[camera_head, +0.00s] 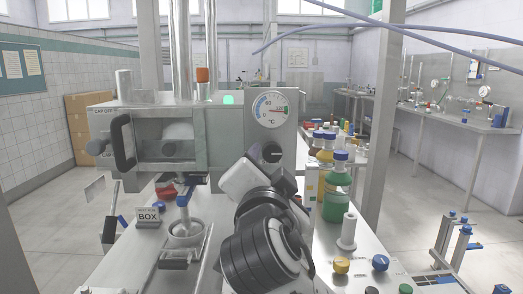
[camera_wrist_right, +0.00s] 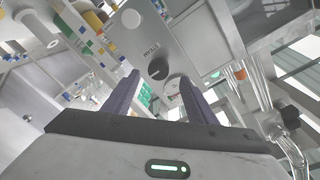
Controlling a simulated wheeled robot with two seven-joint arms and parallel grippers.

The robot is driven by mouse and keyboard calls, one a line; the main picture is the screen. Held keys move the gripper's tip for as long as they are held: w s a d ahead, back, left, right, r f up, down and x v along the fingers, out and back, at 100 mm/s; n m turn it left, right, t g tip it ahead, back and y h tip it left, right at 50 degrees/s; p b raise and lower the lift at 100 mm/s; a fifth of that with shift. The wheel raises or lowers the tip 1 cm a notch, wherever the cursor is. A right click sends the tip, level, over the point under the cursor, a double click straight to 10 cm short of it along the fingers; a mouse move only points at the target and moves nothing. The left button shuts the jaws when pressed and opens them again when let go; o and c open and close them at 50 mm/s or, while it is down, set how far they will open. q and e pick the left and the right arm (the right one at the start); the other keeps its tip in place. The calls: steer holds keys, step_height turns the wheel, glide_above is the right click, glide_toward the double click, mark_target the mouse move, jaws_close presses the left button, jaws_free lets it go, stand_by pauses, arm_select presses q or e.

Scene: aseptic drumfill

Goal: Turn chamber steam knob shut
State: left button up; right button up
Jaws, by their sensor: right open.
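The dark round steam knob (camera_head: 270,152) is on the grey front panel of the chamber (camera_head: 222,128), below the round °C dial (camera_head: 270,108). My right gripper (camera_head: 268,172) is just in front of and below the knob and hides part of the panel. In the right wrist view the knob (camera_wrist_right: 158,69) shows on the grey panel, ahead of and between the two dark fingers of the open gripper (camera_wrist_right: 160,88). The fingers are apart, with nothing between them; I cannot tell how far the knob is from the tips. My left gripper is not in view.
Coloured knobs (camera_head: 341,265) line the front right. Vertical pipes (camera_head: 181,50) rise behind the chamber.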

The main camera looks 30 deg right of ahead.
mark_target(272, 154)
steer(key=shift+w+d+r, duration=0.2)
steer(key=shift+w+d, duration=0.65)
steer(key=shift+d, duration=0.25)
steer(key=p+x, duration=0.1)
steer(key=x, duration=0.4)
steer(key=shift+w+d+f, duration=0.1)
steer(key=shift+w, duration=0.25)
steer(key=shift+w+d, duration=0.1)
steer(key=shift+w, duration=0.05)
steer(key=c, duration=1.1)
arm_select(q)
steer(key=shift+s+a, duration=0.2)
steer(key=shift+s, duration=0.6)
arm_select(e)
steer(key=shift+o, duration=0.2)
steer(key=shift+f, duration=0.1)
